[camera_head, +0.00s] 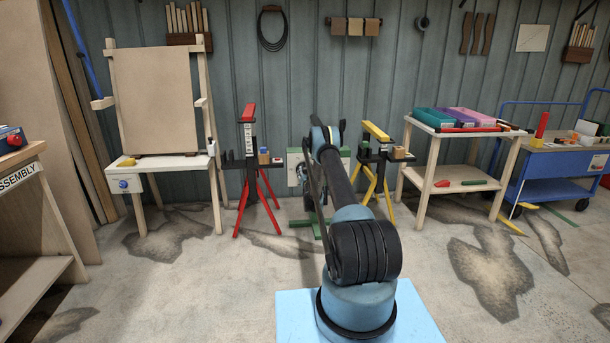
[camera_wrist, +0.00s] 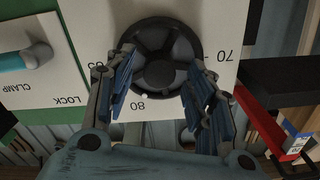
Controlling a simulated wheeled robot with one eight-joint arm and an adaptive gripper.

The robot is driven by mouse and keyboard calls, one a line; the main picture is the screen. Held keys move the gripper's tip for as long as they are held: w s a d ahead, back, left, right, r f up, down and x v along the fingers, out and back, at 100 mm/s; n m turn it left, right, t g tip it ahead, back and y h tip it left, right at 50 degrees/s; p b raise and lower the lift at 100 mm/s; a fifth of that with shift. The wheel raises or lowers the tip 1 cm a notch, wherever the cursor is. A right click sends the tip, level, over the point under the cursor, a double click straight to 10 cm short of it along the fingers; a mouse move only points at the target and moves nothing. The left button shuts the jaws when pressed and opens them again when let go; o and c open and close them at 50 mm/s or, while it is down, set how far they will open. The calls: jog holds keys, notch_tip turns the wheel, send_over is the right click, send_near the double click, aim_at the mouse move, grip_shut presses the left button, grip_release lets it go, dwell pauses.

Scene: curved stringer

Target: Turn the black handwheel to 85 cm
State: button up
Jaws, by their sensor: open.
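The black handwheel (camera_wrist: 165,58) is near the top middle of the wrist view, on a white panel (camera_wrist: 228,18) with green parts. Printed numbers 80 and 70 stand by its rim; the lettering looks turned over in this view. A small pale mark lies at the rim near the 80. My gripper (camera_wrist: 162,68) is open, its two blue-padded fingers on either side of the wheel; I cannot tell whether they touch it. In the head view my arm hides the gripper and most of the green-and-white panel (camera_head: 293,165).
A teal-handled clamp lever (camera_wrist: 34,55) with CLAMP and LOCK lettering sits left of the wheel. In the head view a red stand (camera_head: 250,150) and a yellow stand (camera_head: 377,132) flank the panel. A table with coloured bins (camera_head: 455,120) stands right. The floor in front is clear.

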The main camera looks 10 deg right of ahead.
jog(key=shift+w+d, duration=0.1)
jog(key=shift+w, duration=0.45)
jog(key=c, duration=1.1)
jog(key=shift+m, duration=0.3)
jog(key=m, duration=0.5)
jog(key=shift+m, duration=0.3)
jog(key=m, duration=0.5)
jog(key=shift+a+f+m, duration=0.1)
jog(key=shift+a+m, duration=0.2)
jog(key=shift+a, duration=0.05)
